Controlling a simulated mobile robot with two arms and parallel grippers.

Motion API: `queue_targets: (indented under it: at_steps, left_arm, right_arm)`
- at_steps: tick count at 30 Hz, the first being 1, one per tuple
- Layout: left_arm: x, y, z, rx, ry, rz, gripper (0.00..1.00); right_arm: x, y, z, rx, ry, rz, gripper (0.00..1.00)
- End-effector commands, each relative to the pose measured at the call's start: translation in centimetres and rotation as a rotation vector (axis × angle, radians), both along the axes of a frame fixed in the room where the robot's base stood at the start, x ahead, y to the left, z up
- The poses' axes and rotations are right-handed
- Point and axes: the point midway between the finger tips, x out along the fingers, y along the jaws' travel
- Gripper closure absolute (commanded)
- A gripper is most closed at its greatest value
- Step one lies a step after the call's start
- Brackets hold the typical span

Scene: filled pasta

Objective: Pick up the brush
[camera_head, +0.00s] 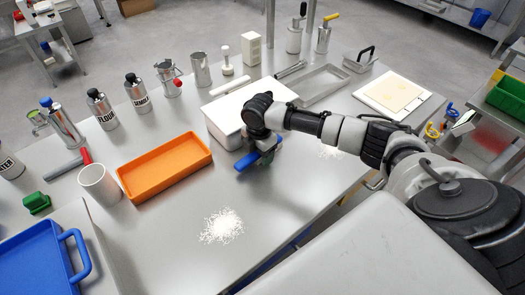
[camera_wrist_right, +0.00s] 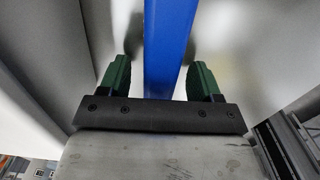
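A blue bar-shaped piece, which looks like the brush's handle (camera_head: 246,161), lies on the table at the front right corner of the white container. My right gripper (camera_head: 262,146) reaches down over it, and the arm and wrist hide part of it. In the right wrist view, the blue handle (camera_wrist_right: 168,45) runs between the two green fingers of the right gripper (camera_wrist_right: 161,75). No bristles can be made out. My left gripper is not in view.
The white container (camera_head: 218,124) stands right beside the gripper. An orange tray (camera_head: 165,167) lies to the left. A heap of white shreds (camera_head: 222,226) lies in front, and another shows beyond my arm. Bottles and metal jugs line the back.

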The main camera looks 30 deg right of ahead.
Motion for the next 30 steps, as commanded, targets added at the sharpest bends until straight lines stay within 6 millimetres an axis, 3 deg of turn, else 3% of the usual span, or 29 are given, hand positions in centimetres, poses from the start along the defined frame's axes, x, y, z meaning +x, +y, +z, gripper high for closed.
queue_targets:
  at_steps: [1, 11, 22, 30]
  left_arm:
    - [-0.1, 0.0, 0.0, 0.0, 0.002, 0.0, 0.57]
    - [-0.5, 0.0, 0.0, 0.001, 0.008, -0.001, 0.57]
    - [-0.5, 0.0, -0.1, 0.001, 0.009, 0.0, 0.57]
    - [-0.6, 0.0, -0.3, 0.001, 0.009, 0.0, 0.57]
  right_arm:
    - [0.0, 0.0, 0.0, 0.0, 0.0, 0.0, 0.42]
    - [0.0, 0.0, 0.1, 0.0, -0.001, -0.001, 0.91]
    - [0.1, -0.1, 0.8, 0.001, -0.003, -0.001, 0.91]
    - [-0.5, 0.2, 4.6, 0.002, -0.003, 0.002, 0.91]
